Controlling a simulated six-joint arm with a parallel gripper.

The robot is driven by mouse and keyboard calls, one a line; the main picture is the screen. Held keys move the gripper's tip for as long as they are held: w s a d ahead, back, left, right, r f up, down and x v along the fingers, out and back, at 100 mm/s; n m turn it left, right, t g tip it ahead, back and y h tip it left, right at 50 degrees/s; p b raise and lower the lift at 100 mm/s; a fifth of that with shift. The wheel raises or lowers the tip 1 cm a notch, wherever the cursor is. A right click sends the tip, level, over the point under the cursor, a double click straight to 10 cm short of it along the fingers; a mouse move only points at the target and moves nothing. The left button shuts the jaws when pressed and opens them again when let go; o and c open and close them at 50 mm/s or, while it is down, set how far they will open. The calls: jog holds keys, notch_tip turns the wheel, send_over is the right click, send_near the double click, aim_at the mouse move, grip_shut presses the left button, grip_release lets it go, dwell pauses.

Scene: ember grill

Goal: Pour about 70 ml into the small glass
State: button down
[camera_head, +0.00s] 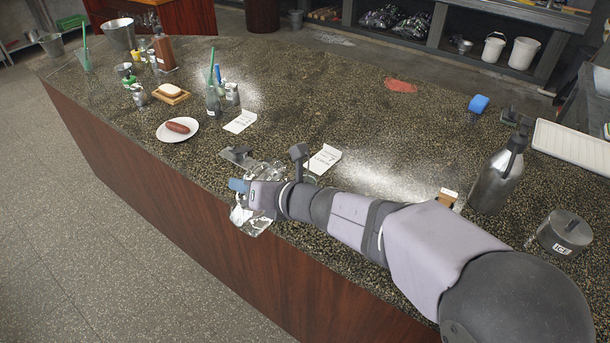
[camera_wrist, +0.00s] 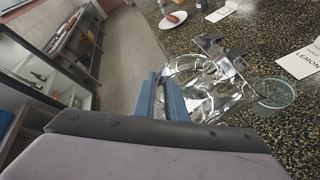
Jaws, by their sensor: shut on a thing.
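My gripper (camera_head: 238,185) is at the near edge of the counter. In the wrist view my gripper's blue fingers (camera_wrist: 161,80) are close together at the side of a clear glass vessel (camera_wrist: 205,88), shut on it. The vessel shows partly in the head view (camera_head: 262,172), with my arm covering some of it. I cannot tell its tilt or how much liquid it holds. A small clear glass with a greenish rim (camera_wrist: 274,92) stands on the counter right of the vessel in the wrist view, apart from my fingers. No liquid can be made out in it.
A card reading LEMON (camera_wrist: 302,62) stands near the small glass. A steel bottle (camera_head: 497,180) and an ICE pot (camera_head: 564,235) stand right.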

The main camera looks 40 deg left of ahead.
aim_at(252, 170)
jog(key=shift+w+r+p, duration=0.2)
jog(key=shift+r+p, duration=0.35)
jog(key=shift+w+r+m+g+p, duration=0.35)
jog(key=shift+m+g+p, duration=0.15)
jog(key=shift+p, duration=0.7)
jog(key=shift+w+d+r+m+y+p, duration=0.2)
jog(key=shift+w+r+m+y+p, duration=0.35)
jog(key=shift+p, duration=1.1)
dwell(1.3)
jog(key=f+b, duration=0.1)
jog(key=b, duration=0.1)
jog(key=s+n+b, duration=0.1)
jog(key=b, duration=0.1)
jog(key=shift+a+f+h, duration=0.2)
jog(key=shift+f+h, duration=0.15)
jog(key=shift+f, duration=0.05)
jog(key=n+b, duration=0.1)
jog(key=b, duration=0.2)
jog(key=shift+s+a+f+t, duration=0.1)
jog(key=shift+s+f+t, duration=0.3)
jog(key=shift+s+f+b, duration=0.1)
jog(key=shift+s+b, duration=0.05)
jog(key=shift+b, duration=0.25)
jog(key=shift+r+n, duration=0.2)
jog(key=shift+n, duration=0.05)
jog(key=shift+s+f+b, duration=0.15)
jog(key=shift+b, duration=0.3)
